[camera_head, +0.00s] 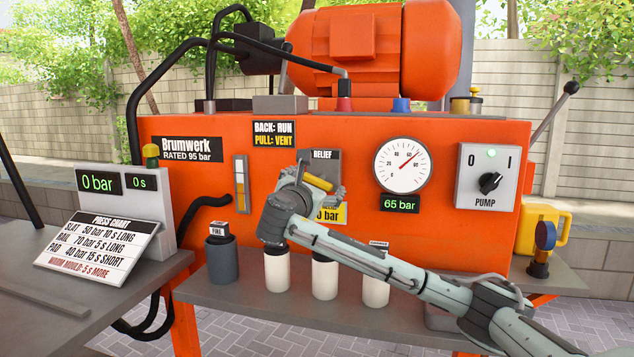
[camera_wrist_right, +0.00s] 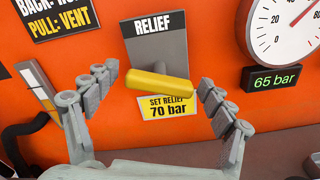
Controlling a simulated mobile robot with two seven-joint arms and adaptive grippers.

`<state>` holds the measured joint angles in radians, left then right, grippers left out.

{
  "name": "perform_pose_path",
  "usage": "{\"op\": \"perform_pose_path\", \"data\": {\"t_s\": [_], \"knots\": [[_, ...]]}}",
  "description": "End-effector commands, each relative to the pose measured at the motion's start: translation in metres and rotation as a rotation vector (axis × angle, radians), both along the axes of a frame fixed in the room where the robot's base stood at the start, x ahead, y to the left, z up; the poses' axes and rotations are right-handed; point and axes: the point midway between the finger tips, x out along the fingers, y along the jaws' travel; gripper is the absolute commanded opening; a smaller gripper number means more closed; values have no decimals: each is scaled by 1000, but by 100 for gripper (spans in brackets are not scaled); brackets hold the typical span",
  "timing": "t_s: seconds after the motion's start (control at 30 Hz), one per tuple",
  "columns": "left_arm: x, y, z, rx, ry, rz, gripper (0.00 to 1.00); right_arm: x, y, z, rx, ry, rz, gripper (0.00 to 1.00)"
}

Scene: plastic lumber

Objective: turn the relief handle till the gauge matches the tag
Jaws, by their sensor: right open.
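The relief handle is a yellow bar (camera_wrist_right: 158,87) on a grey plate marked RELIEF (camera_wrist_right: 155,40); it also shows in the head view (camera_head: 319,183), partly behind my gripper. My right gripper (camera_wrist_right: 158,88) is open, with its fingers on either side of the handle and apart from it. In the head view my right gripper (camera_head: 318,187) covers part of the plate. The yellow tag (camera_wrist_right: 168,106) below reads SET RELIEF 70 bar. The round gauge (camera_head: 402,165) has a red needle, and its green display (camera_head: 400,204) reads 65 bar. My left gripper is not in view.
A pump switch (camera_head: 489,182) with a lit green lamp sits right of the gauge. A press chart (camera_head: 97,242) and a 0 bar display (camera_head: 99,183) are at left.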

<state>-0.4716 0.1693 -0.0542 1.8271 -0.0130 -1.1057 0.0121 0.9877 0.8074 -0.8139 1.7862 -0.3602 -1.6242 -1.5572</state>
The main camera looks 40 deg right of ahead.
Motion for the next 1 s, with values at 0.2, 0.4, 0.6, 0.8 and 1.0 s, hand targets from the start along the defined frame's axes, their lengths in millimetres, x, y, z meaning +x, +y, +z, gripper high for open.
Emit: {"op": "perform_pose_path", "data": {"t_s": [0.2, 0.4, 0.6, 0.8, 1.0], "knots": [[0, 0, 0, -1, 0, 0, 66, 1, -1, 0, 1, -1, 0, 83], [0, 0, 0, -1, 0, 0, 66, 1, -1, 0, 1, -1, 0, 63], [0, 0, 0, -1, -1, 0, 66, 1, -1, 0, 1, -1, 0, 38], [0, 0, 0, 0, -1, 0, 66, 1, -1, 0, 5, -5, 0, 32], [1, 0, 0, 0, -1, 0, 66, 1, -1, -1, 40, -45, -1, 32]]}}
